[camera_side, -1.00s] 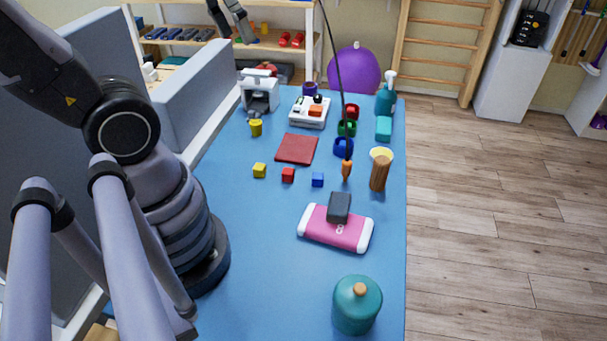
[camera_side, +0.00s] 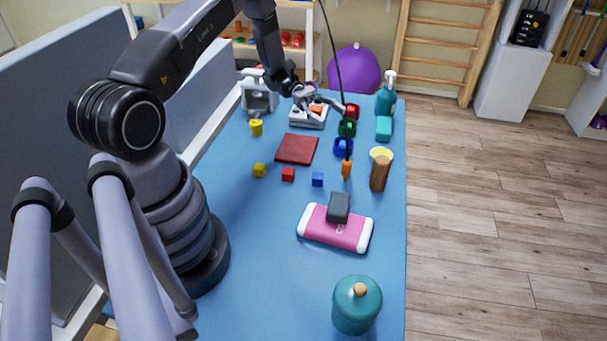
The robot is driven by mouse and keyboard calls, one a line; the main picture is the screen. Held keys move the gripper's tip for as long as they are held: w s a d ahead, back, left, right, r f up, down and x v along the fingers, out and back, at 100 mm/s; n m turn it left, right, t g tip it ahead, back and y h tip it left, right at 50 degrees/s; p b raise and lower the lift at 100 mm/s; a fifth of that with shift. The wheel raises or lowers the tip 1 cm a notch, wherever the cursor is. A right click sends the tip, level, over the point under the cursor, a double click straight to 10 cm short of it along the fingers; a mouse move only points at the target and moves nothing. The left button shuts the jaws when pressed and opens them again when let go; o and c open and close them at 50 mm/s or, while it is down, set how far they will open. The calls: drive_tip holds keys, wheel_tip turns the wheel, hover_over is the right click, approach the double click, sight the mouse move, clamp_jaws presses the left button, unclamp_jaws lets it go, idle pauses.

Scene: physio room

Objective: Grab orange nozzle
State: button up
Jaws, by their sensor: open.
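The orange nozzle (camera_side: 347,171) hangs point down at the lower end of a thin dark cable (camera_side: 341,80). My gripper (camera_side: 334,105) is open and empty.
A pink pad (camera_side: 337,232) lies in front. A teal spray bottle (camera_side: 386,97) stands back right.

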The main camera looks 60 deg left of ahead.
wheel_tip(320, 180, down, 4)
drive_tip(key=a+n+t, duration=0.1)
drive_tip(key=n+t, duration=0.1)
approach(347, 161)
drive_tip(key=shift+w+d+f+h, duration=0.25)
drive_tip(key=shift+d+f, duration=0.2)
drive_tip(key=shift+d, duration=0.15)
drive_tip(key=shift+w+d+f+h, duration=0.2)
drive_tip(key=shift+d+f, duration=0.25)
drive_tip(key=shift+d, duration=0.2)
drive_tip(key=shift+w+d+r, duration=0.15)
drive_tip(key=shift+d+r, duration=0.05)
drive_tip(key=shift+d, duration=0.25)
drive_tip(key=x, duration=0.6)
drive_tip(key=shift+d, duration=0.25)
clamp_jaws()
